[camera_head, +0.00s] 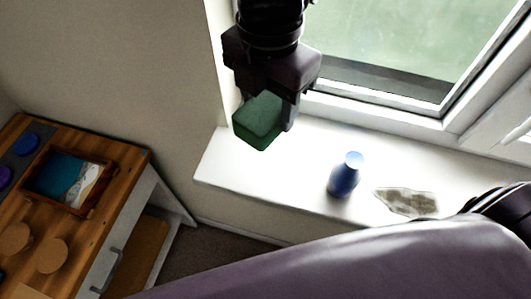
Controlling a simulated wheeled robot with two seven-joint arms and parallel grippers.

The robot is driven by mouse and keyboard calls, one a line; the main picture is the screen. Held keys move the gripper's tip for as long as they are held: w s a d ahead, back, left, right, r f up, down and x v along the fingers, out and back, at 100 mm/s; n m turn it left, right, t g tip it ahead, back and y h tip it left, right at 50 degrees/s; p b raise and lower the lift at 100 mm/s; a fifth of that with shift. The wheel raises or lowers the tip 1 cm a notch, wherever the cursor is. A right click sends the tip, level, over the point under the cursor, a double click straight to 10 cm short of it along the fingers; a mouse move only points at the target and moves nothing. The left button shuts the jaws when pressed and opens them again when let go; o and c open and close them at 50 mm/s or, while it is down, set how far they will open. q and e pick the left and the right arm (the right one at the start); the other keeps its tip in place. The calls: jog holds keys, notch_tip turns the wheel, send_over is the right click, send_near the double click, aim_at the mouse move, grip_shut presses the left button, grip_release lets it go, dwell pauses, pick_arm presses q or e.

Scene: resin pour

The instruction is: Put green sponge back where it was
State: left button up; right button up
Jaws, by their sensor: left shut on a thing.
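A green sponge (262,121) is held in my left gripper (272,102), which reaches in from the top of the head view. The gripper is shut on it, and the sponge appears in front of the left end of the white windowsill (228,170). I cannot tell whether the sponge touches the sill; it looks raised. My right gripper is not in view.
A blue bottle (345,178) with a pale top stands on the sill, with a flat grey-brown patch (406,201) to its right. At the left, a wooden-topped table (110,165) bears a tray (37,203), round coasters (52,256) and a dark strip with round blue and purple things.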

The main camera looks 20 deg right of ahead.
pick_arm(q)
send_over(268, 168)
notch_tip(268, 168, down, 7)
notch_tip(268, 168, down, 4)
jog(key=shift+r+p, duration=0.1)
jog(key=shift+p, duration=0.3)
jog(key=shift+f, duration=0.2)
notch_tip(268, 168, down, 3)
jog(key=shift+s+a+f+p, duration=0.1)
jog(key=shift+p, duration=0.3)
jog(key=shift+f, duration=0.45)
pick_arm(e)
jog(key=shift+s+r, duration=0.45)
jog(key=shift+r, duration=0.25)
pick_arm(q)
jog(key=o, duration=0.6)
jog(key=shift+o, duration=1.4)
